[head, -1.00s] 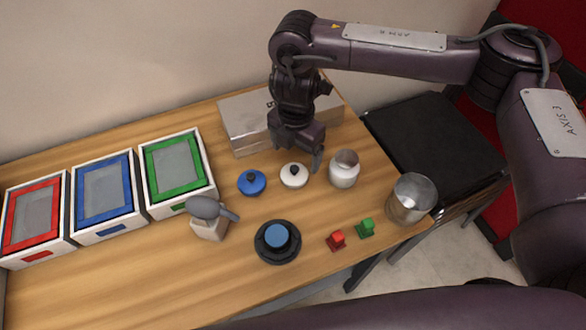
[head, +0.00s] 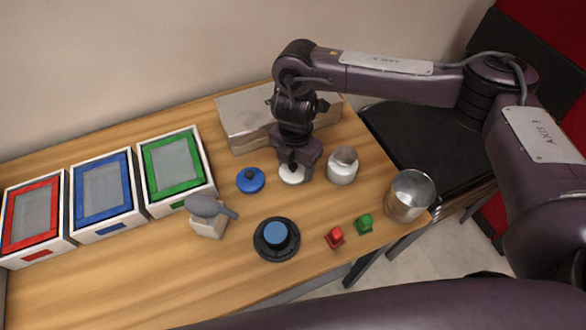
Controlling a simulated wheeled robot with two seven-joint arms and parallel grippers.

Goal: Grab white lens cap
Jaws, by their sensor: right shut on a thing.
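The white lens cap (head: 291,177) is a round white disc with a dark knob, on the wooden table near the middle of the head view. My right gripper (head: 293,168) comes down over it from behind and is shut on its knob, which the fingers partly hide. The cap appears to rest on the table or just at its surface; I cannot tell which. My left gripper is not in view.
A blue cap (head: 250,180) lies close on the left and a white jar (head: 342,167) on the right. A metal box (head: 240,125) is behind. A metal cup (head: 408,196), a black round base (head: 277,240) and red (head: 335,238) and green (head: 364,224) pieces stand in front.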

